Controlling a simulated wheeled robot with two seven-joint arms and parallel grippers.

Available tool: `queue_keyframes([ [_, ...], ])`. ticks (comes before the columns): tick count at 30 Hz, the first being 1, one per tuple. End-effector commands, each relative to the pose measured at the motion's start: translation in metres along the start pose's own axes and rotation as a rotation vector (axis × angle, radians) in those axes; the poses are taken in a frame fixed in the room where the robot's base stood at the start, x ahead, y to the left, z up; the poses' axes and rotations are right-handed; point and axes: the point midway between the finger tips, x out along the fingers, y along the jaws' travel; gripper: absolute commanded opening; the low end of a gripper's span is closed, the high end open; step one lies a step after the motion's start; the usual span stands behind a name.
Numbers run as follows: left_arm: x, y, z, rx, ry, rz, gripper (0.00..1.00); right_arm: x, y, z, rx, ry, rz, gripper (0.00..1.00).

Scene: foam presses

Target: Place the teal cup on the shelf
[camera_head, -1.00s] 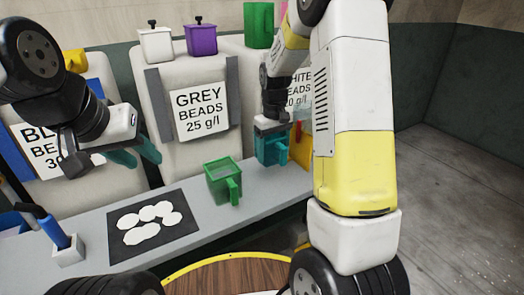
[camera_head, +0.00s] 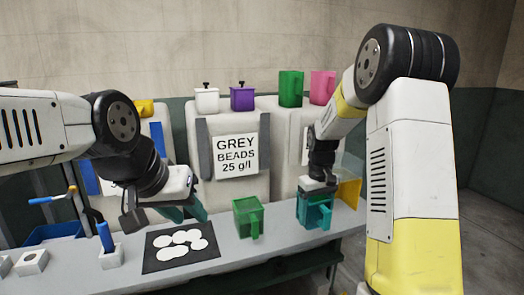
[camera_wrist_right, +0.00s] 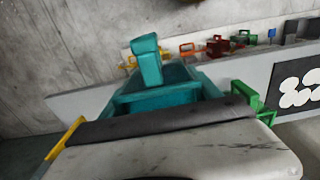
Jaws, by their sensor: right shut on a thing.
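The teal cup (camera_head: 316,213) is at the right part of the grey ledge in the head view, right of a green cup. My right gripper (camera_head: 319,193) is shut on it from above; the fingers mostly blend with the cup. In the right wrist view the teal cup (camera_wrist_right: 150,97) is close below the camera, its handle pointing up in the picture. I cannot tell whether its base touches the ledge. My left gripper (camera_head: 184,213) is open and empty, with its teal fingers apart above the ledge at the left. I cannot tell which surface is the task's shelf.
The green cup (camera_head: 248,217) and a black mat (camera_head: 158,259) with white discs are on the grey ledge (camera_head: 222,243). White, purple, green and pink vessels stand on top of the presses. A yellow part (camera_head: 348,191) is just right of the teal cup.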

Motion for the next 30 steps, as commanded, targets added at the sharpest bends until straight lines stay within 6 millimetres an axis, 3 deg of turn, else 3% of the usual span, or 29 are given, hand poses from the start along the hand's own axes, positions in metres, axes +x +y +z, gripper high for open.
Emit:
queue_keyframes([
  [2,0.000,0.000,0.000,0.000,0.000,0.000,0.36,0.000,0.000,0.000,0.000,0.000,0.000,0.31],
  [8,0.000,0.000,0.000,0.000,-0.001,0.000,0.36,0.027,-0.007,0.011,0.085,-0.003,-0.001,0.31],
  [21,0.000,0.000,0.000,0.000,0.000,0.000,0.36,0.106,-0.027,0.044,0.359,-0.003,0.000,0.31],
  [30,0.000,0.000,0.000,0.000,0.000,0.000,0.36,0.105,-0.026,0.042,0.363,0.001,0.000,0.31],
])
